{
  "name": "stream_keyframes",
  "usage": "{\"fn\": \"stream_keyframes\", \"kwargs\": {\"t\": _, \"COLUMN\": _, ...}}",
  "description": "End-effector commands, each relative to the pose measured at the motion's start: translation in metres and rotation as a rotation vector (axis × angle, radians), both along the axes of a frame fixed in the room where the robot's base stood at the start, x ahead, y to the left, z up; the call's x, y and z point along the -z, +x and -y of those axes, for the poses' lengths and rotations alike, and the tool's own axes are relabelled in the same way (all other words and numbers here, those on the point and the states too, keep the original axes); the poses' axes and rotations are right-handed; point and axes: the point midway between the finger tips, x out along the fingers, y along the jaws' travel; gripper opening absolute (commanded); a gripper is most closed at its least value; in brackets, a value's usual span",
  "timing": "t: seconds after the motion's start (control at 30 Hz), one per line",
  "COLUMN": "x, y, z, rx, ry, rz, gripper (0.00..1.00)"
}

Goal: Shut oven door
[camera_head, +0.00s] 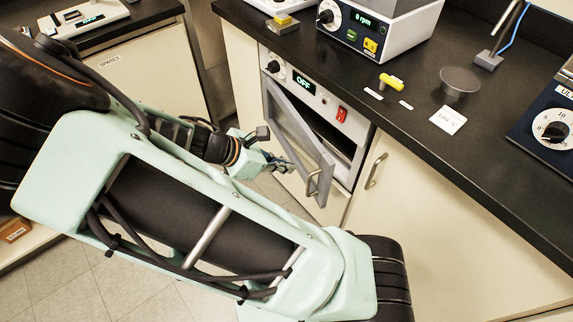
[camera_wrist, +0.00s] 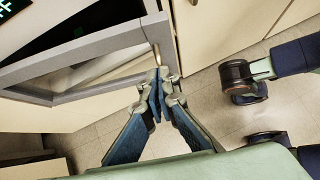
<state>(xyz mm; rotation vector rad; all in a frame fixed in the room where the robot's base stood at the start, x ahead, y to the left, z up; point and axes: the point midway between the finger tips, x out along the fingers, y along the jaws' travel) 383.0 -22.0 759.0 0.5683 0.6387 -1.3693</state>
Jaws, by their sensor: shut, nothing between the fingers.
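The oven (camera_head: 318,97) is built into the cabinet under the black counter, with an "OFF" display, a knob and a red switch on its panel. Its grey-framed glass door (camera_head: 291,127) stands ajar, swung out on its right side, and a dark gap shows behind it. The bar handle (camera_head: 313,184) is at the door's lower right. My gripper (camera_head: 289,168) is shut and empty, close to the outer side of the door near the handle. In the wrist view, the closed fingertips (camera_wrist: 158,82) are by the end of the door frame (camera_wrist: 85,50); I cannot tell whether they touch.
A cabinet door with its own handle (camera_head: 376,170) is right of the oven. On the counter are a 0 rpm device (camera_head: 375,35), a yellow-handled item (camera_head: 391,81), a grey round dish (camera_head: 460,81) and a dark blue dial unit (camera_head: 548,128). Tiled floor (camera_head: 140,275) lies below.

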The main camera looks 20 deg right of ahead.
Motion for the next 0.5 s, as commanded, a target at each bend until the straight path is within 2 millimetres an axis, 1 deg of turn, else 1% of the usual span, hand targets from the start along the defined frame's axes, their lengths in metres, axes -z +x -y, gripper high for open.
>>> {"fn": "stream_keyframes", "kwargs": {"t": 0.03, "x": 0.012, "y": 0.0, "z": 0.01, "rx": 0.004, "ry": -0.004, "rz": -0.002, "gripper": 0.0}}
{"fn": "stream_keyframes", "kwargs": {"t": 0.3, "x": 0.052, "y": 0.004, "z": 0.05, "rx": 0.004, "ry": -0.003, "rz": -0.002, "gripper": 0.0}}
{"fn": "stream_keyframes", "kwargs": {"t": 0.4, "x": 0.048, "y": 0.007, "z": 0.066, "rx": 0.004, "ry": -0.001, "rz": 0.0, "gripper": 0.0}}
{"fn": "stream_keyframes", "kwargs": {"t": 0.5, "x": 0.048, "y": 0.009, "z": 0.076, "rx": 0.003, "ry": 0.0, "rz": 0.0, "gripper": 0.0}}
